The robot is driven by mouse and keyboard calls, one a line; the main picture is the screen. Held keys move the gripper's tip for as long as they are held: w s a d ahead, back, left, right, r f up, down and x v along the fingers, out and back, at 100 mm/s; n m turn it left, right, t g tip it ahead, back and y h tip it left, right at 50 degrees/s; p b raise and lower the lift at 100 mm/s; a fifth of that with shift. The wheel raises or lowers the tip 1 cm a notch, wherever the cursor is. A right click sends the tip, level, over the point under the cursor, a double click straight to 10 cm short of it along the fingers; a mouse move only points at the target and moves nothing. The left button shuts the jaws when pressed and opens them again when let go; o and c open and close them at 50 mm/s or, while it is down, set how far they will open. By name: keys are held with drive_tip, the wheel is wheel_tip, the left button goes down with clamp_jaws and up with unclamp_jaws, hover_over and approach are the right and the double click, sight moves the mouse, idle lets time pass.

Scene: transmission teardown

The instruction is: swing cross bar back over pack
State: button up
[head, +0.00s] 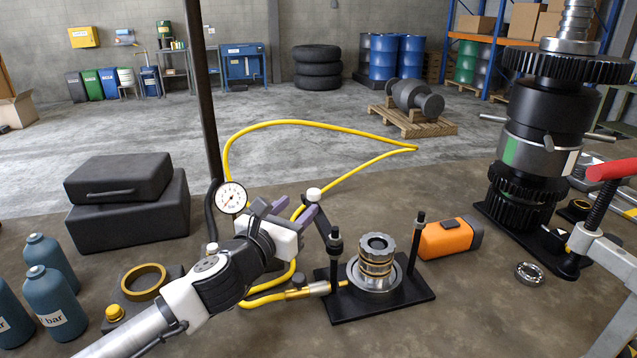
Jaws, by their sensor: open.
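The pack (376,262), a stack of metal rings with brass-coloured bands, stands upright on the black press base (385,306). A threaded post rises on each side of it. The dark cross bar (323,222) seems to run from the left post (335,250) back and away, clear of the pack's top. A pale knob (313,194) shows at its far end. My gripper (307,213), with purple fingers, is open close beside the bar and left of the pack. Whether a finger touches the bar I cannot tell.
A yellow hose (262,126) loops behind my gripper and joins a fitting at the base's left. A pressure gauge (232,197) stands left of my gripper. An orange case (447,238) lies right of the right post. A bearing ring (529,274) lies further right.

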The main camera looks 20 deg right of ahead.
drive_tip(key=p+x, duration=0.3)
drive_tip(key=x, duration=0.6)
drive_tip(key=shift+w+d, duration=0.2)
drive_tip(key=shift+d, duration=0.05)
clamp_jaws()
